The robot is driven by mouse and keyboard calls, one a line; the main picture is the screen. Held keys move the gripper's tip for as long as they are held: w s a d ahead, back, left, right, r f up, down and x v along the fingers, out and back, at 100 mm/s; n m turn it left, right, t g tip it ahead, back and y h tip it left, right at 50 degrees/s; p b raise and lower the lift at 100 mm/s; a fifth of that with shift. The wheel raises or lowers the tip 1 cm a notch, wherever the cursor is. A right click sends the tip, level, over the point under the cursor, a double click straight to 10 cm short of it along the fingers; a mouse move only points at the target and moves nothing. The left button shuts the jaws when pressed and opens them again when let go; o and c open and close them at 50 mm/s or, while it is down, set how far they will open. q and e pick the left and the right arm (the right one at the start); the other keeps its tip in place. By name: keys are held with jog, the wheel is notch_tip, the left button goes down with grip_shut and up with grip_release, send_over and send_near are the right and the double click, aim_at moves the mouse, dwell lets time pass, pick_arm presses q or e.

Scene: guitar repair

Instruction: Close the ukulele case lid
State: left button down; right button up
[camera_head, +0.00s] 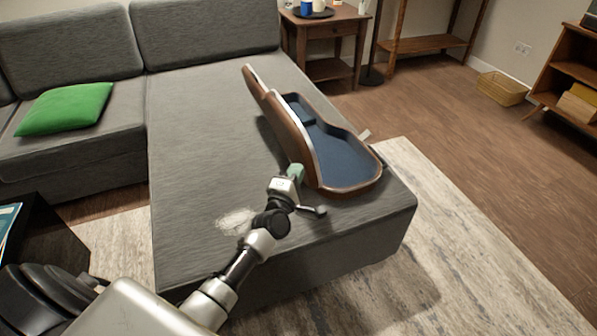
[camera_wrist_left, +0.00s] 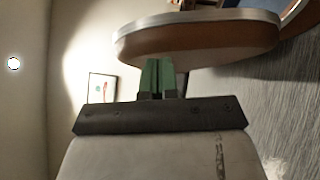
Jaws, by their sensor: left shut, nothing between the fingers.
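The ukulele case (camera_head: 340,150) lies open on the grey sofa seat, its blue-lined tray facing up. Its brown lid (camera_head: 280,115) with a pale rim stands up, tilted, along the tray's left side. My left gripper (camera_head: 296,172) is at the outer left side of the lid, near the front end of the case. Its green fingers are shut together with nothing between them. In the left wrist view the closed fingers (camera_wrist_left: 157,78) point at the brown lid (camera_wrist_left: 200,40); I cannot tell whether they touch it. My right gripper is not in view.
The grey sofa seat (camera_head: 195,150) is clear left of the case. A green cushion (camera_head: 65,108) lies farther left. A wooden side table (camera_head: 325,30) stands behind the seat, and a yellow basket (camera_head: 502,88) is on the floor at the right. The seat's front edge is close to the case.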

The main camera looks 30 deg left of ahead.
pick_arm(q)
jog(key=shift+w+d, duration=0.2)
jog(key=shift+w, duration=0.15)
jog(key=shift+r, duration=0.15)
